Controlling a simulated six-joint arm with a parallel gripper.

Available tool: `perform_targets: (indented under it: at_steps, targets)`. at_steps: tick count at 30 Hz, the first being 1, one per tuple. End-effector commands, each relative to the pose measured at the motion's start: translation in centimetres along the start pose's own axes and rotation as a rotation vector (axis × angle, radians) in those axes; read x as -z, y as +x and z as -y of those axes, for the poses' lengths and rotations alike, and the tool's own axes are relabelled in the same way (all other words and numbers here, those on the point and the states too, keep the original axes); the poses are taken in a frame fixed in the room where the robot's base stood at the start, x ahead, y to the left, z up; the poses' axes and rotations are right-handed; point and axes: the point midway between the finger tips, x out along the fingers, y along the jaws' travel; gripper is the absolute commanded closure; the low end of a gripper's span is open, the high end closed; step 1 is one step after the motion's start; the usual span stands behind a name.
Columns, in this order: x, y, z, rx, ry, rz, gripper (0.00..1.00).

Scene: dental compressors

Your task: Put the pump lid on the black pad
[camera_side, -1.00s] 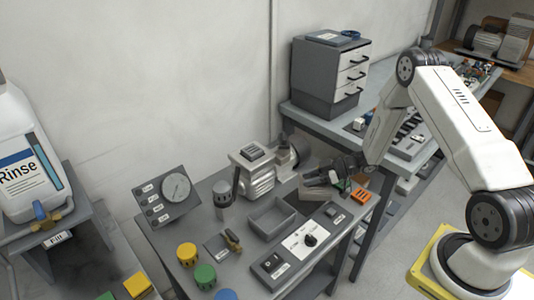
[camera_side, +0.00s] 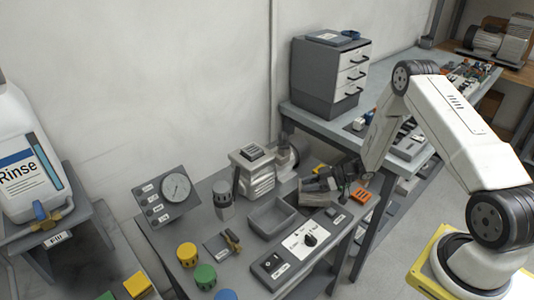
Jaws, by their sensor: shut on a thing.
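My gripper (camera_side: 314,187) is over the right part of the grey bench, reaching in from the right. It is shut on a small grey piece (camera_side: 314,199), which seems to be the pump lid; the fingers hide much of it. The black pad (camera_side: 304,211) seems to be the dark patch at and below the gripper, partly covered by it. I cannot tell whether the piece touches the pad. The pump (camera_side: 258,178), with a pale top plate and a dark square on it, stands to the left of the gripper.
An empty grey tray (camera_side: 271,217) lies left of the gripper. A switch panel with a black knob (camera_side: 310,239) is in front. An orange slotted block (camera_side: 361,195) is close on the right. A gauge panel (camera_side: 168,196) and coloured caps (camera_side: 187,254) stand farther left.

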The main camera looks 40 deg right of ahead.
Motion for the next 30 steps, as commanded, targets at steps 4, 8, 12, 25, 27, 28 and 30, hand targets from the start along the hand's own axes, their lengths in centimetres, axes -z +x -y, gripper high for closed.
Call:
perform_targets:
  at_steps: [4,8,12,25,27,28,30]
  targets:
    - [-0.2,0.1,0.0,-0.001,-0.001,-0.001,1.00]
    - [-0.2,0.1,0.0,0.000,-0.001,0.000,0.49]
    - [-0.2,0.1,0.0,0.000,-0.001,0.000,0.27]
    - [0.2,-0.1,0.0,0.000,-0.001,0.000,0.27]
    - [0.5,-0.2,-0.1,-0.001,-0.002,0.000,0.27]
    - [0.7,-0.3,-0.1,-0.001,-0.002,0.000,0.27]
    - [1.1,-0.6,-0.1,-0.001,-0.001,0.000,0.27]
